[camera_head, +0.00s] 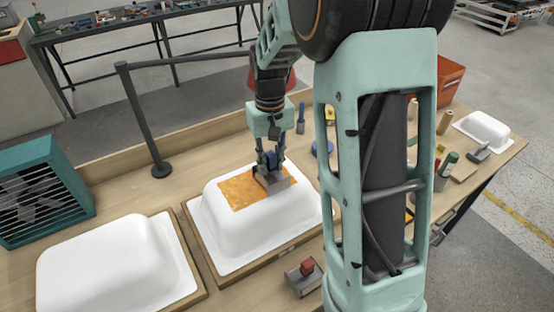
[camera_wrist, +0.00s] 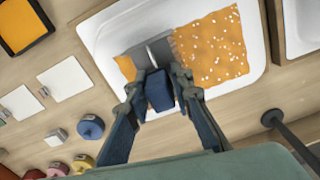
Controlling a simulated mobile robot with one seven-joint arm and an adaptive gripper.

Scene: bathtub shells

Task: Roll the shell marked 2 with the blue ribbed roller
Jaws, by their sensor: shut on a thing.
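A white upturned shell (camera_head: 265,222) sits on a wooden board in the middle of the bench; it also shows in the wrist view (camera_wrist: 108,32). An orange patch (camera_head: 238,190) lies on its top. In the wrist view the patch (camera_wrist: 215,45) has white specks right of the tool. My gripper (camera_head: 270,160) is shut on the blue handle (camera_wrist: 159,90) of a tool with a grey head (camera_wrist: 150,52). The head rests on or just above the patch. Ribs on the tool and the shell's number cannot be made out.
Another white shell (camera_head: 110,268) stands at the left, a smaller one (camera_head: 483,130) at the far right. A grey tool with a red block (camera_head: 306,272) lies in front. A dark post (camera_head: 150,130) stands behind. Colored round pots (camera_wrist: 90,127) and white squares (camera_wrist: 63,80) lie in the wrist view.

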